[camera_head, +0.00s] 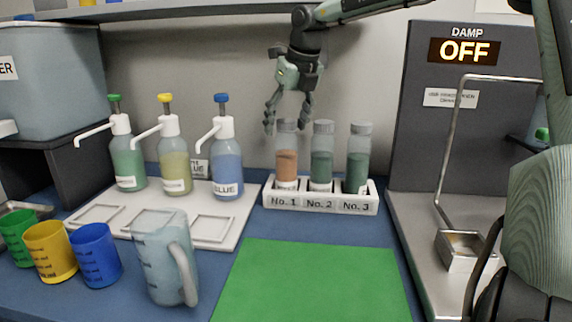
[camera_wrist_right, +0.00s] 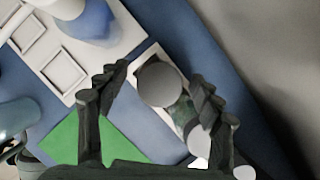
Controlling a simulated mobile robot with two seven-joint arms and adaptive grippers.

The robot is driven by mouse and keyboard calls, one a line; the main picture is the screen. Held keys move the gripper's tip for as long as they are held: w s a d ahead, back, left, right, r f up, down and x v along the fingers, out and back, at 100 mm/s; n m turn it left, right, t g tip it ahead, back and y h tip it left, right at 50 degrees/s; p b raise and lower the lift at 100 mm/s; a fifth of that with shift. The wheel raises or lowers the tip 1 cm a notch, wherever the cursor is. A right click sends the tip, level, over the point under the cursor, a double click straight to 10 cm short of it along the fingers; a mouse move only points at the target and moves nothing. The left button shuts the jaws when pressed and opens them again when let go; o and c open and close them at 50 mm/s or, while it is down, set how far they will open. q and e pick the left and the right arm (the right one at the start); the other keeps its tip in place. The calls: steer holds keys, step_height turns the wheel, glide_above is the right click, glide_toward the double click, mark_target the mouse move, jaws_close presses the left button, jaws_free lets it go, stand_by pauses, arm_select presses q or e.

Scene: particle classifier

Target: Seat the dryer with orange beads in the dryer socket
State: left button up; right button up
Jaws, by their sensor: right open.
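The dryer with orange beads (camera_head: 287,166) stands upright in the No. 1 place of a white rack (camera_head: 325,203). Its round grey cap (camera_wrist_right: 160,85) shows from above in the right wrist view. My right gripper (camera_head: 287,122) is open above this dryer, its fingers on either side of the cap. In the right wrist view the cap lies between the open fingers (camera_wrist_right: 158,85), with gaps visible on both sides. Two dryers with green beads, No. 2 (camera_head: 321,165) and No. 3 (camera_head: 358,165), stand beside it. I cannot make out the dryer socket with certainty. My left gripper is not in view.
A grey unit (camera_head: 411,115) with a lit OFF sign, a bent metal tube (camera_head: 455,125) and a small metal box (camera_head: 480,241) stands at right. Pump bottles, coloured cups and a clear jug (camera_head: 160,270) stand left. The green mat (camera_head: 310,282) is clear.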

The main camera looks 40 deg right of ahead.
steer(key=shift+f, duration=0.1)
steer(key=shift+c, duration=0.2)
steer(key=shift+w, duration=0.1)
jaws_close()
